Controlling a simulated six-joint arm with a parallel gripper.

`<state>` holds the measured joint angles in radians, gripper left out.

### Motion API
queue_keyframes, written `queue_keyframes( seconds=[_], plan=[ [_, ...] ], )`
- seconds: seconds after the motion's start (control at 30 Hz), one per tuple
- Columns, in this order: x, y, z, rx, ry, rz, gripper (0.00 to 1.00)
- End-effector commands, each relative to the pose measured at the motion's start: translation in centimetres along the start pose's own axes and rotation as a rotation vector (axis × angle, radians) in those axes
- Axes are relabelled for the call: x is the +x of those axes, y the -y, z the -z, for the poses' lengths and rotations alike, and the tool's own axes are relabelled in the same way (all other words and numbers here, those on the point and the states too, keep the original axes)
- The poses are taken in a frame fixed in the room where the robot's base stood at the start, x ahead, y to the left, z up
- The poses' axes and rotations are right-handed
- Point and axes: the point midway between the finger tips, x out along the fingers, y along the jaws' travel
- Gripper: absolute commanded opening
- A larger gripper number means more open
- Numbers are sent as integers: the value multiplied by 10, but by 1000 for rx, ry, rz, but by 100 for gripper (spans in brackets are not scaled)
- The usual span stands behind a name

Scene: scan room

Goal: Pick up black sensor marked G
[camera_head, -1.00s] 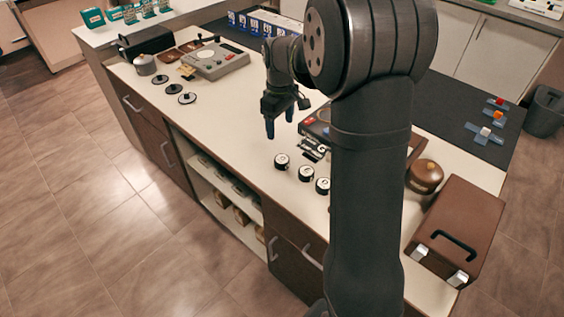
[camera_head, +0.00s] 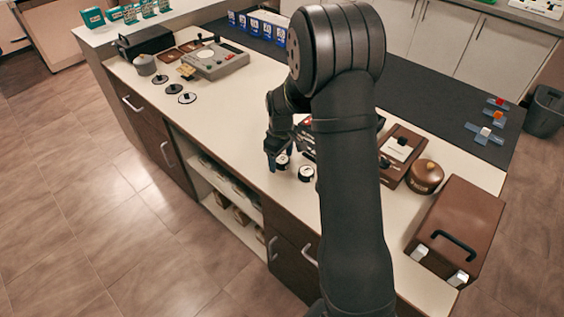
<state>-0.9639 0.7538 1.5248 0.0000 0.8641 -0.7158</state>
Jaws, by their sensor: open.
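Round black sensors with white tops stand near the front edge of the cream counter. One sensor (camera_head: 282,162) is right at my gripper, and a second sensor (camera_head: 306,173) stands just to its right. Their letters are too small to read, so I cannot tell which is G. My gripper (camera_head: 277,158) points down with its jaws open, low over the first sensor. I cannot tell whether the fingers are around it or beside it. My arm hides the counter to the right of the second sensor.
A dark box (camera_head: 306,137) lies behind the sensors, partly hidden by my arm. A brown tray with a white card (camera_head: 398,150), a brown round pot (camera_head: 425,177) and a brown case (camera_head: 455,232) stand right. A grey console (camera_head: 217,61) and flat discs (camera_head: 187,98) are left.

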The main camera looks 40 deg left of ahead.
Motion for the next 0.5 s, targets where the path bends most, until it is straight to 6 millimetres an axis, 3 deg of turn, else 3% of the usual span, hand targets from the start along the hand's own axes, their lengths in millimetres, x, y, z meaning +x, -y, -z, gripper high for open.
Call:
queue_keyframes(
  seconds=[0.2, 0.43, 0.5],
  plan=[
    [1, 0, 0, 0, -1, 0, 70],
    [0, 0, 0, 0, -1, -1, 25],
    [0, 0, 0, 0, -1, -1, 20]
  ],
)
